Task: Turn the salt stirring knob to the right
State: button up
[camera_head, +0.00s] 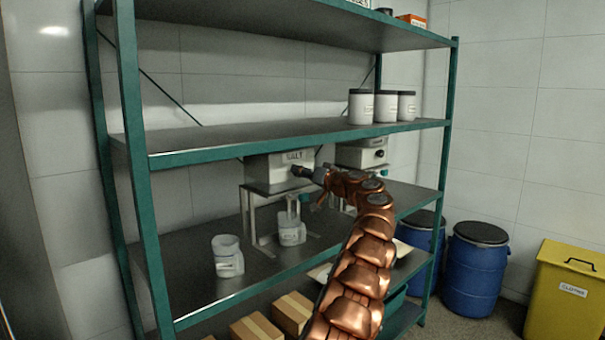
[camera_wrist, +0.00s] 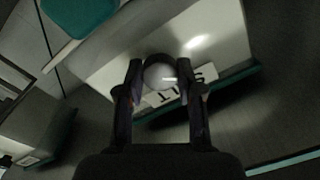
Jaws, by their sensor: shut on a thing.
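The salt stirrer (camera_head: 272,170) is a light grey box with a "SALT" label, on a stand under the middle shelf. My gripper (camera_head: 304,171) is at the right part of its front face. In the wrist view, the round knob (camera_wrist: 160,76) with a white pointer mark sits between the two fingers of my gripper (camera_wrist: 159,82), which are shut on it. The "SALT" label (camera_wrist: 190,84) is partly hidden behind the fingers. In the head view the knob is hidden by my gripper.
A second grey unit (camera_head: 362,154) stands to the right. A beaker (camera_head: 291,229) is below the stirrer, and a jug (camera_head: 227,257) is at the left on the same shelf. White jars (camera_head: 386,107) stand on the green-framed shelf (camera_head: 300,138) above. Blue drums (camera_head: 475,270) are at the right.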

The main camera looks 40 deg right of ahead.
jog(key=m+p, duration=0.1)
jog(key=m, duration=0.3)
jog(key=shift+r, duration=0.15)
jog(key=m+p, duration=0.1)
jog(key=m, duration=0.2)
jog(key=m+p, duration=0.2)
jog(key=m, duration=0.1)
jog(key=shift+m+h, duration=0.3)
jog(key=shift+h, duration=0.1)
jog(key=m+p, duration=0.2)
jog(key=m, duration=0.2)
jog(key=m+p, duration=0.2)
jog(key=shift+m+h, duration=0.3)
jog(key=shift+m, duration=0.1)
jog(key=m+p, duration=0.3)
jog(key=m, duration=0.1)
jog(key=shift+m, duration=0.4)
jog(key=m+p, duration=0.3)
jog(key=m, duration=0.1)
jog(key=shift+p, duration=0.4)
jog(key=shift+f+m+p, duration=0.2)
jog(key=shift+m+p, duration=0.3)
jog(key=shift+m, duration=0.25)
jog(key=shift+f+m+p, duration=0.15)
jog(key=shift+m+p, duration=0.3)
jog(key=shift+m, duration=0.3)
jog(key=shift+a, duration=0.1)
